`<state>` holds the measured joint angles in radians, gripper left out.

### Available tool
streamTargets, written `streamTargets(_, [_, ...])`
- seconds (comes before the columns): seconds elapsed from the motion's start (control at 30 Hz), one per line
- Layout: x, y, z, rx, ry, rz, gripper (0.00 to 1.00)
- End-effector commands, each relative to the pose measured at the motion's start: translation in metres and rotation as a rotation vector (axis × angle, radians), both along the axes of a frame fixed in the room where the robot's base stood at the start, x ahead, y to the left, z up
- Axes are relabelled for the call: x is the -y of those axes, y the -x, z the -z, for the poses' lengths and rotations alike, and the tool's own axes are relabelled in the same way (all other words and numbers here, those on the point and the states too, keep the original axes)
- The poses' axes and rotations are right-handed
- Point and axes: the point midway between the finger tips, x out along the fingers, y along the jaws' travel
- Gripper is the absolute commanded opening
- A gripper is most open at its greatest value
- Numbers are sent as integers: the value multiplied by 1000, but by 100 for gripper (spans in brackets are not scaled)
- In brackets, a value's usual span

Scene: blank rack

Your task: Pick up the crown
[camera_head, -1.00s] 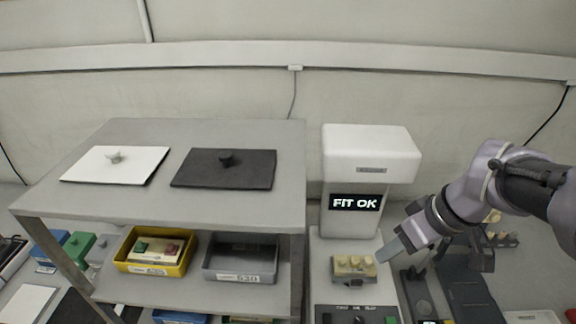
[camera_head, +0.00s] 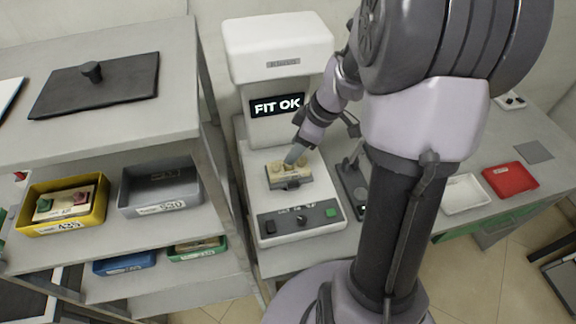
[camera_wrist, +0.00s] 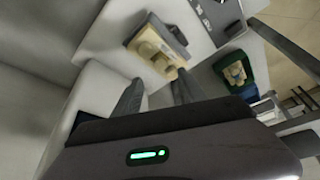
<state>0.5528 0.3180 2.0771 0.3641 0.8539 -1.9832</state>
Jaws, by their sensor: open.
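A beige block with rounded tooth-like bumps (camera_head: 276,178) sits on the white machine's stage. It also shows in the wrist view (camera_wrist: 150,52). I cannot make out the crown as a separate piece on it. My gripper (camera_head: 293,154) is open just above the block's back right side, with its fingertips pointing down toward it. In the head view the fingers overlap part of the block, and I cannot tell whether they touch it. In the wrist view my gripper (camera_wrist: 158,88) has its fingers apart, below the block in the picture.
The white machine (camera_head: 280,48) reads "FIT OK" and overhangs behind the stage. A grey rack stands left, holding a yellow bin (camera_head: 30,225), a grey bin (camera_head: 165,204) and a green bin (camera_head: 218,250). A red tray (camera_head: 511,179) and white tray (camera_head: 462,194) lie right.

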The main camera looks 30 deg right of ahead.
Motion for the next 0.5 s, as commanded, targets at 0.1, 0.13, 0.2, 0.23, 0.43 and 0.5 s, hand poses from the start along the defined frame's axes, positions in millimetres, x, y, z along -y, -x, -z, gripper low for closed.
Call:
streamTargets(0.1, [-5, 0, 24, -3, -1, -1, 49])
streamTargets(0.13, [-6, 0, 31, -3, -1, -1, 49])
streamTargets(0.2, [-10, -4, 43, -2, -1, -2, 49])
streamTargets(0.23, [-11, -5, 46, -2, 0, -2, 49])
streamTargets(0.43, [-11, -6, 45, 0, 1, -1, 49])
streamTargets(0.5, [-11, -6, 45, 0, 1, -1, 35])
